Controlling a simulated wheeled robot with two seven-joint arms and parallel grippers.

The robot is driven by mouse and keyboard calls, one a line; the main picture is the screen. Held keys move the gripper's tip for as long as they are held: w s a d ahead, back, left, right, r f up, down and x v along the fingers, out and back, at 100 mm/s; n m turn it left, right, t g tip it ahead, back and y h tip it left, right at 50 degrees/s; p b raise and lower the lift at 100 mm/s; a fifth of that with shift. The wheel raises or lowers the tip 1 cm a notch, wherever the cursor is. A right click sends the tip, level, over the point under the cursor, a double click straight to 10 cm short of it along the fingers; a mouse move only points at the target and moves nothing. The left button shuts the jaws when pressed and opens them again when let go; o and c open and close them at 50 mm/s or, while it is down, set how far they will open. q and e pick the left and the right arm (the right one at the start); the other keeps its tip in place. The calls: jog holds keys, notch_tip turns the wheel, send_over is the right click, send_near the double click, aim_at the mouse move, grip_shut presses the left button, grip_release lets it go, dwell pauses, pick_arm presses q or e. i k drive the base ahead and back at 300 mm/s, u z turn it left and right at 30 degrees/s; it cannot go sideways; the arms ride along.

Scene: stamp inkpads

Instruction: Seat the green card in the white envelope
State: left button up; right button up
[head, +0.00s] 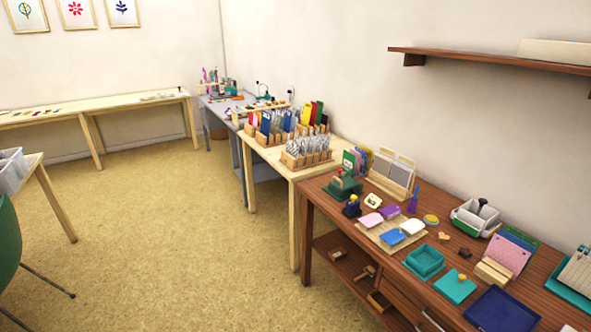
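No gripper of mine is in view. Small green cards show in two places on the brown wooden table (430,232): a green card (349,160) stands upright with other coloured cards at the table's far left end, and a green edge shows behind the pink card (507,254) at the right. I cannot tell which is the task's card. Pale grey-white flat pieces (397,171) lean in a wooden holder at the back; I cannot tell whether they are envelopes. I cannot make out a white envelope for sure.
Coloured pads on a wooden board (376,233), a teal open box (425,262), a teal flat box (455,287) and a dark blue tray (502,310) crowd the table. A pale table (300,170) with card racks adjoins it. A shelf (480,58) hangs above.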

aim_at(400, 175)
jog(key=u, duration=0.75)
jog(key=i, duration=1.4)
jog(key=z, duration=1)
jog(key=i, duration=0.85)
jog(key=z, duration=0.95)
